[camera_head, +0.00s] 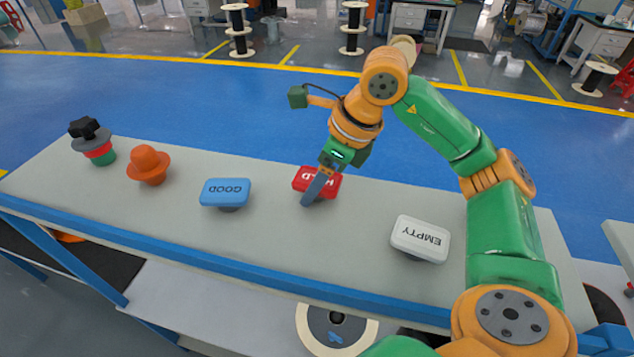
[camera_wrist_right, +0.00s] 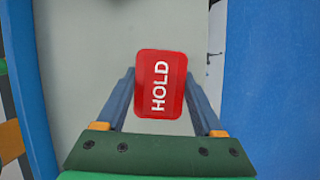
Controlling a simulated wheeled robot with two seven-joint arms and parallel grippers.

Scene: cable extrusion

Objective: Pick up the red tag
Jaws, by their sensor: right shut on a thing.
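The red tag (camera_head: 330,181), marked HOLD, is on the grey table in the middle of the head view. It also shows in the right wrist view (camera_wrist_right: 160,84), between the two blue-grey fingers. My right gripper (camera_head: 311,191) reaches down to the tag from above and is shut on it; one finger covers part of the tag in the head view. In the right wrist view, my right gripper (camera_wrist_right: 160,88) has a finger along each side of the tag. Whether the tag touches the table is hard to tell. My left gripper is not in view.
A blue GOOD tag (camera_head: 225,192) stands left of the red one, and a white EMPTY tag (camera_head: 420,238) stands to the right. An orange knob-shaped piece (camera_head: 149,166) and a black, grey, red and green stack (camera_head: 95,142) stand at the far left of the table (camera_head: 300,246).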

